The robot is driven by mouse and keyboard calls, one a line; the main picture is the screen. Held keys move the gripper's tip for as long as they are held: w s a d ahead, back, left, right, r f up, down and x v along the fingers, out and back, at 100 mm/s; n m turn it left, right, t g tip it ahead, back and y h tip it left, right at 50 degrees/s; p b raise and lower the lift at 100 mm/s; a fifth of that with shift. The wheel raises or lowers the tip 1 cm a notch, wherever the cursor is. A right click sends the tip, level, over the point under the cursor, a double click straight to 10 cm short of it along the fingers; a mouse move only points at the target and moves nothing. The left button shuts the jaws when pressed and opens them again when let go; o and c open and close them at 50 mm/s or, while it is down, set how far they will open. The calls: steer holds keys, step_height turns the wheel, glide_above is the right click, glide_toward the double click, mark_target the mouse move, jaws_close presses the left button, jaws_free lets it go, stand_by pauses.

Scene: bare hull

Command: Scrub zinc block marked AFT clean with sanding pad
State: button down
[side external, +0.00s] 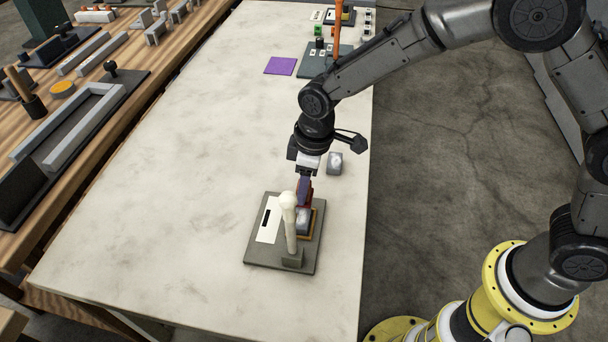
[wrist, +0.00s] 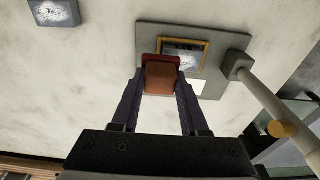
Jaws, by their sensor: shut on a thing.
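My gripper (side external: 304,185) is shut on a sanding pad, a brownish block with a red edge (wrist: 160,77) seen between the fingers in the wrist view. A grey zinc block (side external: 302,224) sits in a yellow-brown frame on a dark grey board; it also shows in the wrist view (wrist: 184,56), just beyond the pad. The pad is close to this block; I cannot tell whether they touch. A second grey block (side external: 335,163) lies on the bare table, top left in the wrist view (wrist: 54,12). Marks on the blocks are too small to read.
The dark grey board (side external: 262,255) carries a white card (side external: 268,218) and a pale upright post (side external: 291,228) close beside the framed block. A purple square (side external: 280,66) and a dark mat (side external: 313,62) lie at the far end. The table's middle is clear.

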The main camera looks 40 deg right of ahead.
steer(key=shift+f, duration=0.5)
steer(key=shift+s+a+f, duration=0.4)
steer(key=shift+f, duration=0.05)
steer(key=shift+s+a+f, duration=0.1)
steer(key=shift+s+a, duration=1.8)
steer(key=shift+s, duration=0.05)
steer(key=shift+w+d, duration=2.35)
steer(key=shift+w, duration=0.05)
steer(key=shift+r, duration=4.05)
